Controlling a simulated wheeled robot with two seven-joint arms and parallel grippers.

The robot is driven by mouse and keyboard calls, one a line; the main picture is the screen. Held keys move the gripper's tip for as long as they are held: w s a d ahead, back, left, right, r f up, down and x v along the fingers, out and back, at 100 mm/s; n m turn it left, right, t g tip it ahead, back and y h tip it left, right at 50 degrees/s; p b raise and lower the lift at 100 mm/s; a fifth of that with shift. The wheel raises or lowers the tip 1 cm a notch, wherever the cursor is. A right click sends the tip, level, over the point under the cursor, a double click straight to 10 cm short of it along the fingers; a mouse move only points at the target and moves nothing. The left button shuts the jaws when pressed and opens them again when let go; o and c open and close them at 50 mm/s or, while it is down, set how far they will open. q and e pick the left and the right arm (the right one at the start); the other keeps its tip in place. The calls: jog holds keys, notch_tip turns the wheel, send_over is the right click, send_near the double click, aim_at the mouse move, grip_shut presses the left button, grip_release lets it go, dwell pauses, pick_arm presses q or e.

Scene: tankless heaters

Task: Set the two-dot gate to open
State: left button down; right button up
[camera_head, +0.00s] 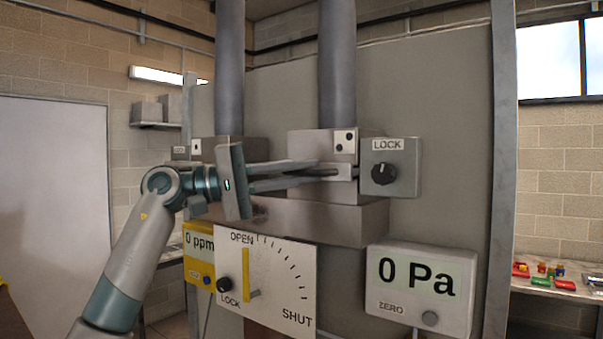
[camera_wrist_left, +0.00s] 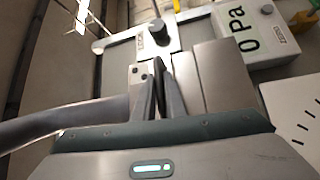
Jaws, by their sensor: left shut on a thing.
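The two-dot gate is a grey housing (camera_head: 305,150) under the right vertical pipe, with a white two-dot label (camera_head: 345,141) on its front; the label also shows in the left wrist view (camera_wrist_left: 138,75). My left gripper (camera_head: 329,169) reaches across from the left, its fingers shut on the gate's small pale tab (camera_head: 346,172) just below the label. In the left wrist view the left gripper's (camera_wrist_left: 160,70) fingers come close together beside the label, and they hide most of the tab. A LOCK box with a dark knob (camera_head: 379,174) sits right of the tab. My right gripper is out of view.
Below hangs a white OPEN–SHUT panel (camera_head: 290,285) with a yellow bar near OPEN and its own LOCK knob (camera_head: 222,284). A 0 Pa meter (camera_head: 420,285) is at lower right, a yellow 0 ppm meter (camera_head: 198,265) at left. A one-dot label (camera_head: 196,147) is behind my wrist.

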pick_arm(q)
jog(key=shift+s+a+f+b, duration=0.25)
jog(key=shift+s+b, duration=0.1)
jog(key=shift+b, duration=0.3)
jog(key=s+a+b, duration=0.1)
jog(key=s+b, duration=0.1)
jog(key=s+a+b, duration=0.2)
jog(key=shift+s+a+r, duration=0.2)
jog(key=shift+s, duration=0.2)
jog(key=c, duration=1.8)
grip_release()
